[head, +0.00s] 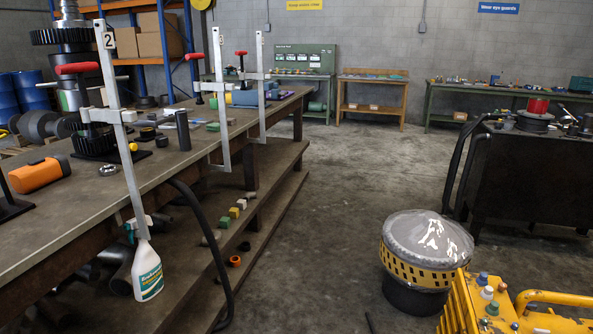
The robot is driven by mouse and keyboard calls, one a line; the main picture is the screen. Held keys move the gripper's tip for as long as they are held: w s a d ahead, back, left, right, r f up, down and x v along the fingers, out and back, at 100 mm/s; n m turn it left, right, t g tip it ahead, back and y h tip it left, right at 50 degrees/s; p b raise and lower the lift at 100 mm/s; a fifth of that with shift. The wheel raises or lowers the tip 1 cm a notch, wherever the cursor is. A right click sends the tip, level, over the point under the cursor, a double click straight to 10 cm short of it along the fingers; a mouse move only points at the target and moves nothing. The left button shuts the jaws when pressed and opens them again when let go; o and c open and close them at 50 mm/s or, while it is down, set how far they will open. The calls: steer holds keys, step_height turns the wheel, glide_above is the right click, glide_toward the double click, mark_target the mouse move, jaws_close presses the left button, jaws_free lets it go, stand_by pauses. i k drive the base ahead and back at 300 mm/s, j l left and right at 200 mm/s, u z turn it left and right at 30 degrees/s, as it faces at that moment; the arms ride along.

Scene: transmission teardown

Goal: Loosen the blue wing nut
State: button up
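I cannot make out a blue wing nut in the head view; any such part is hidden, out of frame or too small to tell. My gripper is not in view. The long workbench (52,222) on the left carries tall bar clamps with red handles. The nearest clamp (122,150) bears a label "2". A small blue-grey block (246,98) sits farther along the bench, partly behind a clamp bar.
A grey-domed yellow drum (422,250) stands on the floor at right. Yellow equipment (530,318) fills the lower right corner. A dark cart (530,170) stands behind. The middle floor is clear.

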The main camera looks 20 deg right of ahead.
mark_target(529, 306)
steer(key=i+z, duration=0.35)
steer(key=i, duration=0.2)
steer(key=i+z, duration=0.35)
steer(key=i, duration=0.15)
steer(key=i+z, duration=0.4)
steer(key=i+j+z, duration=0.35)
steer(key=i, duration=0.25)
steer(key=i+j+z, duration=0.1)
steer(key=i+z, duration=0.35)
steer(key=i+j+z, duration=0.2)
steer(key=i+z, duration=0.25)
steer(key=i+j+z, duration=0.5)
steer(key=k+j, duration=0.1)
